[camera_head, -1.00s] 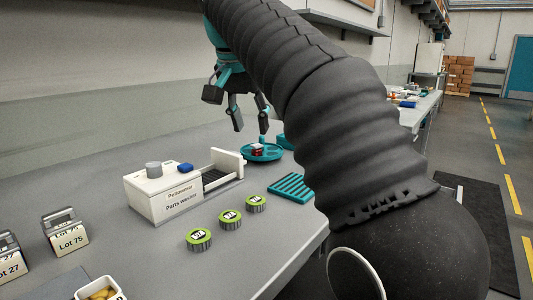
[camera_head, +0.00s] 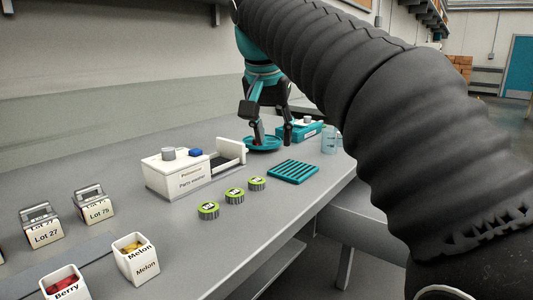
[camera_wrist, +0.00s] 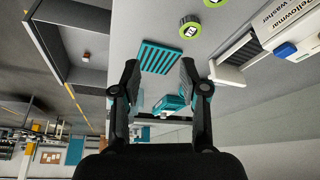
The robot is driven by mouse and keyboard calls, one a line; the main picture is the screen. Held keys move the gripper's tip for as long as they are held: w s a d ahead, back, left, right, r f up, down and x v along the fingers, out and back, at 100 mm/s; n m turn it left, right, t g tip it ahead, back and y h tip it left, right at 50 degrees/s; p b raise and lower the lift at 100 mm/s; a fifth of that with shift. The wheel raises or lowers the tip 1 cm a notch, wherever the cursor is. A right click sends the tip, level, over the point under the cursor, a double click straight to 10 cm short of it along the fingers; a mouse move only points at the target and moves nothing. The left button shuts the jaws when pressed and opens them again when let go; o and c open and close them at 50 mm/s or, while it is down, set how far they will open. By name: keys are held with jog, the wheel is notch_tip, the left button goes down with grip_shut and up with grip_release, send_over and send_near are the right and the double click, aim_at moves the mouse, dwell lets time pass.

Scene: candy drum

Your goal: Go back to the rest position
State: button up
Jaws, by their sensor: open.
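In the wrist view my gripper (camera_wrist: 158,75) also shows both fingers apart with nothing held. I cannot tell whether the fingertips touch the tray. The left finger hides part of the tray, and the red item seen on it earlier is not visible now.
The white parts washer (camera_head: 176,176) has its drawer out. A teal slatted rack (camera_head: 293,172), several green-topped pucks (camera_head: 235,196), a teal box (camera_head: 308,132) and a clear cup (camera_head: 329,140) stand nearby. Melon (camera_head: 136,258) and Berry (camera_head: 64,284) bins and lot holders (camera_head: 93,203) are at front left.

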jog(key=s+d+f+n, duration=0.1)
jog(key=s+d+f, duration=0.4)
jog(key=s+f, duration=0.2)
jog(key=s+d+f+n, duration=0.1)
jog(key=s+d+f, duration=0.3)
jog(key=s+f, duration=0.3)
jog(key=s+d+f+n+t+y, duration=0.1)
jog(key=s+d+f, duration=0.4)
jog(key=f, duration=0.9)
jog(key=s, duration=0.3)
jog(key=shift+d, duration=0.3)
jog(key=shift+f, duration=0.1)
